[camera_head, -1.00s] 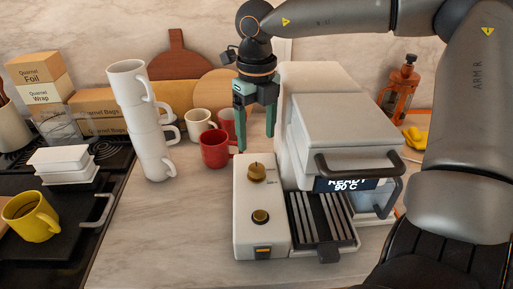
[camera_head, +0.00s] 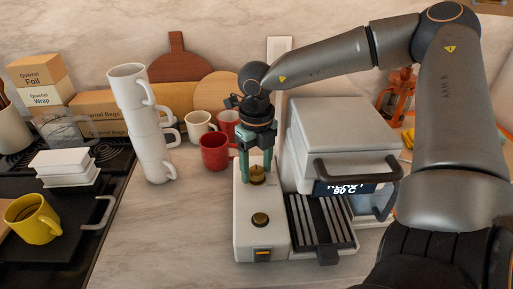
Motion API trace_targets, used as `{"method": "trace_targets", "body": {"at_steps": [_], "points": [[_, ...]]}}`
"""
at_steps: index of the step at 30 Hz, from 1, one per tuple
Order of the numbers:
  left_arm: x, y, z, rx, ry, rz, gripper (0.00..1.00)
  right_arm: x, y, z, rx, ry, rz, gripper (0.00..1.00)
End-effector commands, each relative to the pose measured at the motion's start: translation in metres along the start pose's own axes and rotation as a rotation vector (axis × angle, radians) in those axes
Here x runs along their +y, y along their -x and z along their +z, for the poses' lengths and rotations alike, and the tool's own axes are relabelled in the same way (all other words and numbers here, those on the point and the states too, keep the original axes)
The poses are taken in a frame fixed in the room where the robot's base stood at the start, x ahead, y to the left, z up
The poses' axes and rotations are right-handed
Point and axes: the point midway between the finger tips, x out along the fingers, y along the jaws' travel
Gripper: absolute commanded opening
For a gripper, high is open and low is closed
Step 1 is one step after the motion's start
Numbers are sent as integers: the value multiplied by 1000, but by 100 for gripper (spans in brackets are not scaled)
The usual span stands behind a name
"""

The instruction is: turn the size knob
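The upper knob (camera_head: 257,175) is partly covered by my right gripper; the lower knob (camera_head: 260,220) is in clear view. I cannot read which one is marked as size. My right gripper (camera_head: 256,170) points down over the upper knob. Its two green fingers stand apart, one on each side of the knob; whether they touch it I cannot tell. My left gripper is out of view.
The machine's body (camera_head: 345,130), with handle and display, stands close on the right of the gripper. A red mug (camera_head: 214,152) stands close on its left. A tall stack of white mugs (camera_head: 145,130) is further left. The counter in front of the mugs is clear.

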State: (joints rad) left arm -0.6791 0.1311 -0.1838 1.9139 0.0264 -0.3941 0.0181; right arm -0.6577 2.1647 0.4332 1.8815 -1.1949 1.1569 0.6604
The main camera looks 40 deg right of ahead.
Motion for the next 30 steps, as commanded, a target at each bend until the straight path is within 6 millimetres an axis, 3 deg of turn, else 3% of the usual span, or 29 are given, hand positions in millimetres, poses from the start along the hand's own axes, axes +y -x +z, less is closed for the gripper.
{"method": "trace_targets", "body": {"at_steps": [2,16,30], "points": [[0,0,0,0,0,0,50,0,0,0,0,0,0,54],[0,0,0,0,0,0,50,0,0,0,0,0,0,1],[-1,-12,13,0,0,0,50,0,-3,0,-2,-68,-2,0]]}}
